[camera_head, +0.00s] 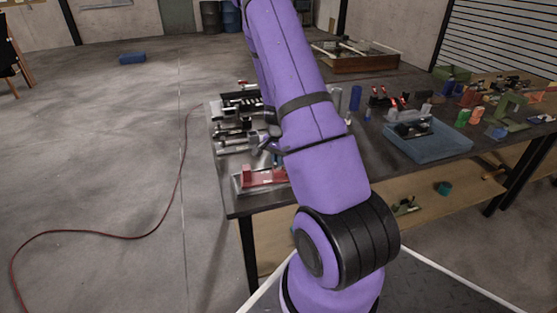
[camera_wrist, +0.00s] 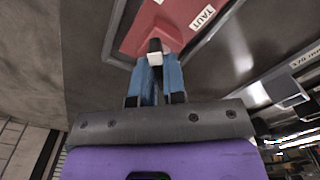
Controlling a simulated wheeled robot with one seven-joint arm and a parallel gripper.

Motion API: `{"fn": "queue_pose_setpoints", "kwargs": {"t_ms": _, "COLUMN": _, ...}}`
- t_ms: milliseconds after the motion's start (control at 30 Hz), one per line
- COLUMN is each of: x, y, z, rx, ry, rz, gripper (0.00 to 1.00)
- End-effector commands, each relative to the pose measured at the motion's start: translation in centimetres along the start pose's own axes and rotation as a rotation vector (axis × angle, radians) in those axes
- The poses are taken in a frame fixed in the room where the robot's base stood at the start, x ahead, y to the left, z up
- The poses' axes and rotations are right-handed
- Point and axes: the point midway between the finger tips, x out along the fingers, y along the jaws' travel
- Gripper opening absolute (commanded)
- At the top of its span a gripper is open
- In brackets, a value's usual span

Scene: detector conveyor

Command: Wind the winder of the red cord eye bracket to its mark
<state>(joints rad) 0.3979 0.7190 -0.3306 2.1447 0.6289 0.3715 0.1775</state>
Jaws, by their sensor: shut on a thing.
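The red bracket (camera_head: 262,177) sits on a grey base plate at the near left corner of the workbench in the head view. In the wrist view the red bracket (camera_wrist: 145,27) fills the top, with a white label reading "TAUT" (camera_wrist: 203,17) on its right part. A small winder (camera_wrist: 154,46) with a black top and a pale front stands at the bracket's near edge. My gripper (camera_wrist: 155,62) has its blue fingers closed together on this winder. In the head view my purple arm hides most of the gripper and part of the bracket.
The workbench (camera_head: 228,207) holds several black and metal fixtures behind the bracket. A blue tray (camera_head: 428,143) and small coloured parts lie to the right. A dark red cable (camera_head: 120,237) runs over the floor at left. In the wrist view metal fixtures stand at right.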

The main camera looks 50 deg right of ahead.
Motion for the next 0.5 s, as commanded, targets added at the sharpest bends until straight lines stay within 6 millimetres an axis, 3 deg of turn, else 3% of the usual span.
{"fn": "queue_pose_setpoints", "kwargs": {"t_ms": 233, "x": -0.02, "y": -0.02, "z": -0.01, "rx": 0.000, "ry": 0.000, "rz": 0.000, "gripper": 0.00}}
{"fn": "queue_pose_setpoints", "kwargs": {"t_ms": 267, "x": -0.02, "y": -0.02, "z": -0.01, "rx": 0.000, "ry": 0.000, "rz": 0.000, "gripper": 0.16}}
{"fn": "queue_pose_setpoints", "kwargs": {"t_ms": 367, "x": -0.02, "y": -0.01, "z": -0.01, "rx": -0.001, "ry": 0.000, "rz": 0.000, "gripper": 0.37}}
{"fn": "queue_pose_setpoints", "kwargs": {"t_ms": 500, "x": -0.01, "y": -0.01, "z": 0.00, "rx": -0.001, "ry": 0.000, "rz": 0.000, "gripper": 0.37}}
